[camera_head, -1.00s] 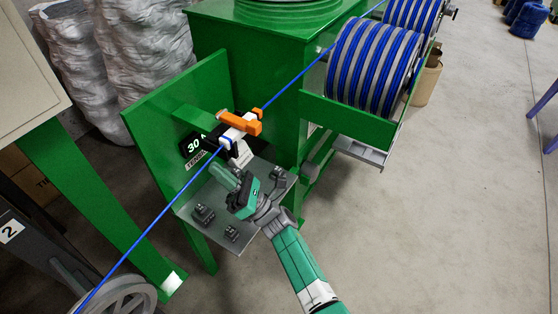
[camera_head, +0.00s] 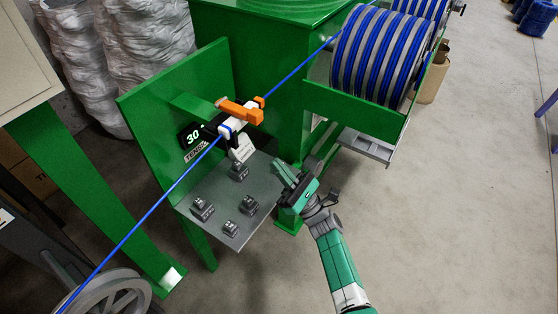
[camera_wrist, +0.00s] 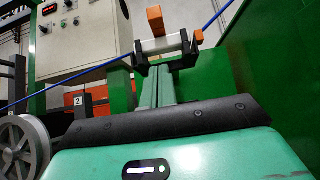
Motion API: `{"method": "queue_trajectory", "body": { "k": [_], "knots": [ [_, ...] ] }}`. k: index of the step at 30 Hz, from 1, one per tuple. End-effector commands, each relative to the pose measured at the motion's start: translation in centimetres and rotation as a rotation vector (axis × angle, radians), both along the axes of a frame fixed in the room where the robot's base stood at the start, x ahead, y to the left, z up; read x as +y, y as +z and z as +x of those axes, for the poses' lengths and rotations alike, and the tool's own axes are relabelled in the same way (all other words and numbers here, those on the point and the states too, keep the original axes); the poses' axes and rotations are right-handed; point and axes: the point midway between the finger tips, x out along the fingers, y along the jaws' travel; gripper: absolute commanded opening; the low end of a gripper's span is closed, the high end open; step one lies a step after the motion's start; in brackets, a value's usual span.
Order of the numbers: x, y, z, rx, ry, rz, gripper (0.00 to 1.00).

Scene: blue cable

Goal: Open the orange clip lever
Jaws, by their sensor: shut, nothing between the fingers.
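The orange clip lever (camera_head: 240,111) sits on top of the white clip block (camera_head: 231,128), which is mounted by the green upright panel. The blue cable (camera_head: 285,84) runs through the clip. In the wrist view the orange lever (camera_wrist: 155,21) stands above the white block (camera_wrist: 163,45), beyond my gripper. My gripper (camera_head: 283,171) is shut and empty, to the right of the grey shelf and below and to the right of the lever, apart from it. In the wrist view my gripper's closed fingers (camera_wrist: 156,88) point toward the clip.
The grey shelf (camera_head: 217,207) below the clip carries several small dark blocks (camera_head: 203,208). A green panel (camera_head: 195,90) stands behind the clip. Cable drums (camera_head: 375,55) are at the upper right. The floor at right is open.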

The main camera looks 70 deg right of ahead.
Motion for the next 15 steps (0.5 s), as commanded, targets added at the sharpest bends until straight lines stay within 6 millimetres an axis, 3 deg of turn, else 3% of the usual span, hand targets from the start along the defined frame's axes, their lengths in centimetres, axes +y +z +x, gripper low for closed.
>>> {"method": "queue_trajectory", "body": {
  "k": [9,15],
  "knots": [
    [-1.1,5.0,4.8,-0.001,0.003,-0.003,0.00],
    [-1.2,8.0,4.7,0.000,-0.001,-0.002,0.00]
  ]
}}
